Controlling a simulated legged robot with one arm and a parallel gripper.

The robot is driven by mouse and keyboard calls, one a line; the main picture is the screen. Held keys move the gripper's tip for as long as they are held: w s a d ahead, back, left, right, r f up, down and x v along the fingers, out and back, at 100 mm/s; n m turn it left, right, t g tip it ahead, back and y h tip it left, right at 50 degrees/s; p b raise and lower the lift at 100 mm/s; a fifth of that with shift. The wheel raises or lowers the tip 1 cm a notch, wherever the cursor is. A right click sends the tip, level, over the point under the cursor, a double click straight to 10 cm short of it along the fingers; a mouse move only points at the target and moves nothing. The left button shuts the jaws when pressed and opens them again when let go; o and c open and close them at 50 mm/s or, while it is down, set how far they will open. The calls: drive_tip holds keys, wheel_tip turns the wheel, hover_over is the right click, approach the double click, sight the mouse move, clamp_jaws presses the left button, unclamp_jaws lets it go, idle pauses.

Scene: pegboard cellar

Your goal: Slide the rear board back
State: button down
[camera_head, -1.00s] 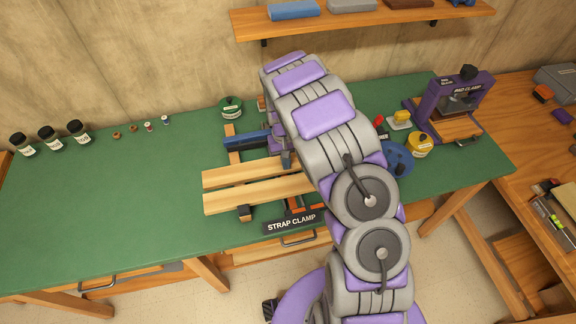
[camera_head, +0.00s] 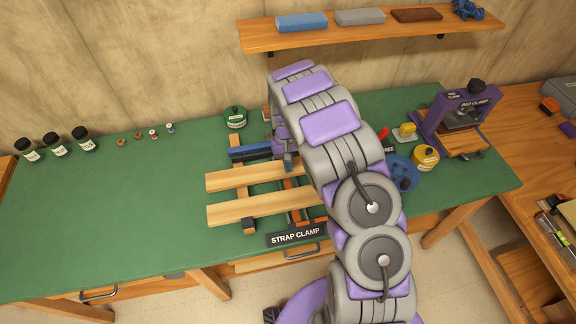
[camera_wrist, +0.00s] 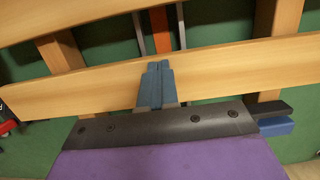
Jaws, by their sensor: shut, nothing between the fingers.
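The rear board (camera_head: 235,180) is a long pale wooden strip lying across two wooden rails on the bench. It also crosses the middle of the wrist view (camera_wrist: 235,75). The front board (camera_head: 235,211) lies roughly parallel nearer me, with a clear gap between them. It shows at the top of the wrist view (camera_wrist: 85,12). My gripper (camera_wrist: 160,66) is shut and empty. Its blue fingers overlap the rear board in the wrist view, tips near the edge facing the front board. Contact is unclear. In the head view my arm hides the boards' right ends.
A blue bar (camera_head: 250,150) lies behind the rear board. The strap clamp label (camera_head: 296,233) is at the front. A green tin (camera_head: 235,118) stands behind; a yellow tin (camera_head: 425,158) and the purple pad clamp (camera_head: 455,120) are right. The bench's left part (camera_head: 110,205) is mostly clear.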

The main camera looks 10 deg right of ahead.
wheel_tip(320, 180, up, 16)
drive_tip(key=w+p, duration=0.2)
drive_tip(key=shift+w+r, duration=0.2)
drive_tip(key=shift+r, duration=0.1)
drive_tip(key=s+d+r+m, duration=0.1)
drive_tip(key=s+r, duration=0.5)
drive_tip(key=s, duration=0.3)
drive_tip(key=s+d+r, duration=0.1)
drive_tip(key=s+r, duration=0.5)
drive_tip(key=s, duration=0.3)
drive_tip(key=s+a+n, duration=0.1)
drive_tip(key=s+a, duration=0.1)
drive_tip(key=s, duration=2.2)
drive_tip(key=shift+f, duration=0.15)
